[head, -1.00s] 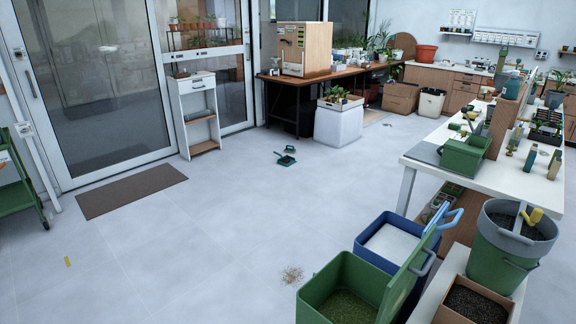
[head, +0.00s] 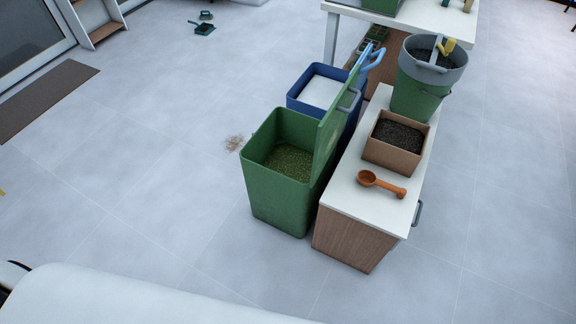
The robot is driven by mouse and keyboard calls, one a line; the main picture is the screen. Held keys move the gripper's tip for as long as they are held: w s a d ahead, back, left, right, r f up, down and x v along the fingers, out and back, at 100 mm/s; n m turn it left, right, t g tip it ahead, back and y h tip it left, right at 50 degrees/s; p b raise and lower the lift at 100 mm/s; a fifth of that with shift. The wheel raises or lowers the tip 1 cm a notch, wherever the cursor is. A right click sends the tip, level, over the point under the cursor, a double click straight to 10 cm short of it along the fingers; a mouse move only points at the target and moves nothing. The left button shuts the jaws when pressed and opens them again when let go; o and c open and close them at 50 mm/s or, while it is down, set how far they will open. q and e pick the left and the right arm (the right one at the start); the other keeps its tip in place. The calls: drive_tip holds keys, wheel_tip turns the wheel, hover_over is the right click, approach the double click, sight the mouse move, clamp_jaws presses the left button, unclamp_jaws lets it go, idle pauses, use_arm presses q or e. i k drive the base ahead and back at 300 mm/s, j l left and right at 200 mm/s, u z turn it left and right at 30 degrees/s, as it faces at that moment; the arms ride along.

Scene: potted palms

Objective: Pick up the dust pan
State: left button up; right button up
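A dark green dust pan (head: 204,28) lies on the grey floor at the top left of the head view, far from me. A small dark green piece (head: 206,15), perhaps its brush, lies just behind it. Neither of my grippers shows in the head view.
A green bin (head: 262,190) with a raised lid and a blue bin (head: 297,100) stand beside a white-topped cabinet (head: 345,195) bearing a brown box, an orange scoop and a green bucket. Debris (head: 234,143) lies left of them. The floor left of the bins is open.

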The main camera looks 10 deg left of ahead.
sight(204, 29)
drive_tip(key=i+j+u, duration=0.25)
drive_tip(key=j+u, duration=0.2)
drive_tip(key=i+j+u, duration=0.25)
drive_tip(key=j+u, duration=0.25)
drive_tip(key=i+j+u, duration=0.2)
drive_tip(key=i+u, duration=0.25)
drive_tip(key=i+j+u, duration=0.35)
drive_tip(key=i+u, duration=0.35)
drive_tip(key=i+z, duration=0.45)
drive_tip(key=i, duration=0.25)
drive_tip(key=i+j+z, duration=0.25)
drive_tip(key=i+z, duration=0.15)
drive_tip(key=i, duration=0.3)
drive_tip(key=i+l+z, duration=0.1)
drive_tip(key=i+z, duration=0.2)
drive_tip(key=i, duration=2.8)
